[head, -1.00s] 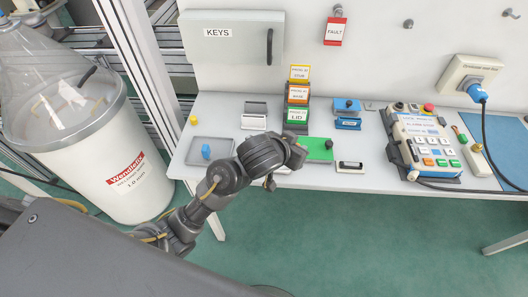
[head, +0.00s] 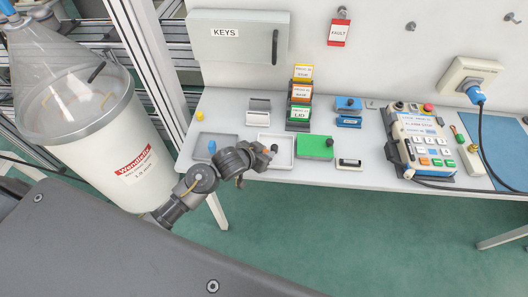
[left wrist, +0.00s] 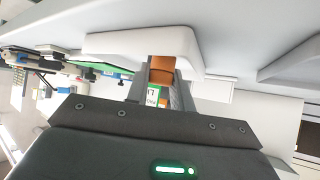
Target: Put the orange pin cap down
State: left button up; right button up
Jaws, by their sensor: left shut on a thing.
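My left gripper (head: 266,154) is low over the front edge of the table, at the white tray (head: 292,153). In the left wrist view its fingers (left wrist: 163,88) are shut on the orange pin cap (left wrist: 161,72). The cap sits in front of the white tray wall (left wrist: 112,43); I cannot tell whether it touches the tray. The cap does not show clearly in the head view, where the gripper hides it. My right gripper is not in view.
A grey tray (head: 230,147) with a blue piece stands left of the gripper. Behind stand the labelled boxes (head: 299,114). A control panel (head: 420,146) is further right.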

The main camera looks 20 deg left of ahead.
pick_arm(q)
jog(key=shift+f, duration=0.35)
jog(key=shift+f, duration=0.1)
jog(key=o, duration=1)
jog(key=shift+c, duration=0.2)
jog(key=shift+s+r, duration=0.15)
jog(key=shift+r, duration=0.05)
jog(key=p+v, duration=0.1)
jog(key=v, duration=1)
jog(key=shift+s+r, duration=0.25)
jog(key=shift+a, duration=0.15)
